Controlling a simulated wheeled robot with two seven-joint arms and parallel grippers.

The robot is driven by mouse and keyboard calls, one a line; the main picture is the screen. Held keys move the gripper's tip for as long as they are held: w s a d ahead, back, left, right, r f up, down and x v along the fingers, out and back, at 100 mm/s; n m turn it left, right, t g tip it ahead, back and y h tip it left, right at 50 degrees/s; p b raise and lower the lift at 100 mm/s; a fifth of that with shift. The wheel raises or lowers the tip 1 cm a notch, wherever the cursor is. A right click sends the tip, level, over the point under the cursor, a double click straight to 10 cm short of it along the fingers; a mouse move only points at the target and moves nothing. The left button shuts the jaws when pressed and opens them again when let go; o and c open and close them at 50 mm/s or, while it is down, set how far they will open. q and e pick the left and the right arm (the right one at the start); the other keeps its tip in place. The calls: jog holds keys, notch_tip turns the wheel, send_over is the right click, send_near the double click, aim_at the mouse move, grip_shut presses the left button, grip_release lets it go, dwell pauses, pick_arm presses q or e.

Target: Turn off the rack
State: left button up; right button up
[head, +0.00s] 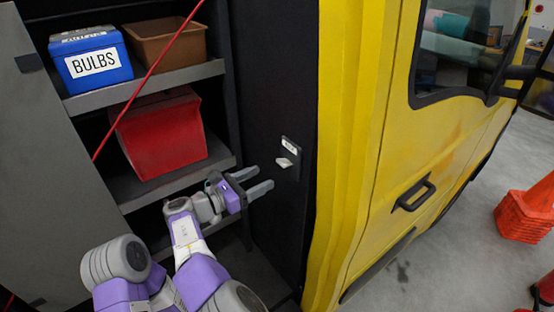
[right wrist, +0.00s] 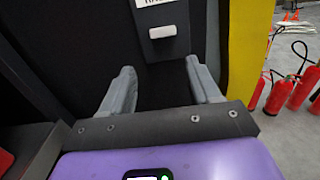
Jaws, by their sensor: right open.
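A small switch with a pale lever (head: 284,162) sits on the dark inner wall of the compartment, with a white label (head: 289,145) just above it. In the right wrist view the pale lever (right wrist: 162,31) shows beyond and between my fingers, under a label cut off by the top edge. My right gripper (head: 264,180) is open and empty. Its two fingers point at the dark wall, a little below and left of the switch in the head view, and appear apart from it. The right wrist view also shows the open gripper (right wrist: 160,72). My left gripper is not in view.
Shelves left of the wall hold a blue BULBS bin (head: 92,62), a brown bin (head: 165,42) and a red bin (head: 160,135). A thin red line crosses before them. A yellow vehicle body (head: 345,130) borders the right. Red extinguishers (right wrist: 278,92) stand on the floor beyond.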

aim_at(285, 168)
jog(key=x, duration=0.5)
jog(key=shift+s+d, duration=0.15)
jog(key=shift+d, duration=0.4)
jog(key=shift+d+r, duration=0.15)
jog(key=shift+d, duration=0.15)
jog(key=shift+c, duration=0.4)
